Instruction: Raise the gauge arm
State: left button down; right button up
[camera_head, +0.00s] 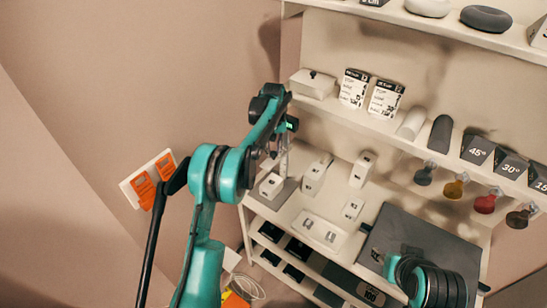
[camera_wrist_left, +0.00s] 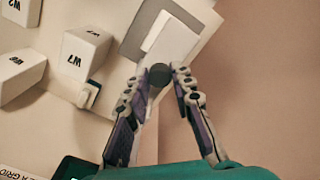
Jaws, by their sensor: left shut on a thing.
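The gauge is a white block (camera_head: 271,186) on a grey plate at the left end of the white bench shelf. In the left wrist view its pale body (camera_wrist_left: 172,38) and the grey plate (camera_wrist_left: 133,42) show past my fingers. My left gripper (camera_wrist_left: 163,72) is shut on a dark round end piece (camera_wrist_left: 159,76), which looks like the end of the gauge arm. In the head view my left gripper (camera_head: 283,152) is over the block, partly hidden by my wrist. The gauge arm's angle cannot be made out. My right gripper is out of view.
White weight blocks (camera_head: 316,173) stand just right of the gauge; one marked W7 (camera_wrist_left: 78,54) is close in the wrist view. An upper shelf (camera_head: 375,124) overhangs behind with signs (camera_head: 354,88). Several coloured items (camera_head: 454,187) hang at right. A dark mat (camera_head: 415,244) lies right.

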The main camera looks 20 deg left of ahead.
aim_at(273, 152)
pick_arm(q)
notch_tip(273, 152, up, 2)
jog(key=shift+r+p, duration=0.15)
jog(key=shift+p, duration=0.15)
jog(key=shift+w, duration=0.1)
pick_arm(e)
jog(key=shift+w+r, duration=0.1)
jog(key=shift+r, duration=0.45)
pick_arm(q)
jog(key=c, duration=1.3)
grip_release()
notch_tip(273, 152, up, 12)
